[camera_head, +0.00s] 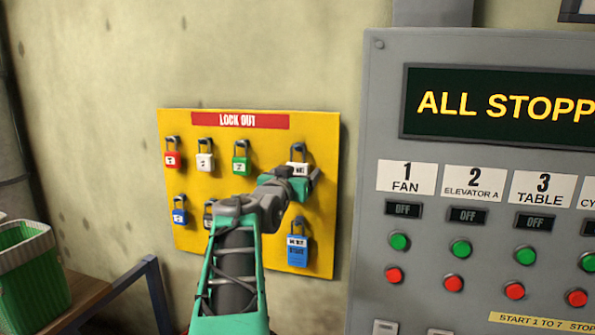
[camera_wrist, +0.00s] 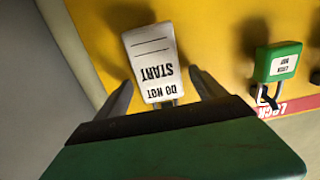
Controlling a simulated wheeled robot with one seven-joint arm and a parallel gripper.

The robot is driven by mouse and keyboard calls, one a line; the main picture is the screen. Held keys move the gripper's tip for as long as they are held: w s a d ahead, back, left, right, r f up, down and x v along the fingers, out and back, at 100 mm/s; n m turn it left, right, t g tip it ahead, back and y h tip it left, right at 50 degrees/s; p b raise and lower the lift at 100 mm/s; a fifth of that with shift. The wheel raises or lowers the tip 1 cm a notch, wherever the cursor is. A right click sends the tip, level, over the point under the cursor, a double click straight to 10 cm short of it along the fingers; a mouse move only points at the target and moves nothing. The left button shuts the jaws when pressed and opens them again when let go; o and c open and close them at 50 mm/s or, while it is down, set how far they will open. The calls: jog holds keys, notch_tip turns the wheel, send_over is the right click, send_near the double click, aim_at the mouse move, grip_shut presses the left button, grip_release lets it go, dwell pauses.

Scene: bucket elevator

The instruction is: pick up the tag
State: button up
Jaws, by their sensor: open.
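The white tag (camera_wrist: 150,48) reads DO NOT START and shows upside down in the wrist view, against the yellow board. In the head view, a white piece (camera_head: 299,168) at the board's upper right is partly hidden behind my gripper (camera_head: 305,183). In the wrist view my gripper (camera_wrist: 161,80) is open. Its two fingers point toward the board, one on each side of the tag's lower end in the picture. I cannot tell whether either finger touches it.
The yellow LOCK OUT board (camera_head: 220,155) holds red, white, green and blue padlocks. The green padlock (camera_wrist: 279,63) is beside the tag in the wrist view. A grey control panel (camera_head: 380,150) stands right; a green bin (camera_head: 35,270) stands left.

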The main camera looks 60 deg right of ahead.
jog(key=shift+d, duration=0.35)
jog(key=shift+a, duration=0.2)
jog(key=c, duration=1.3)
jog(key=shift+c, duration=0.9)
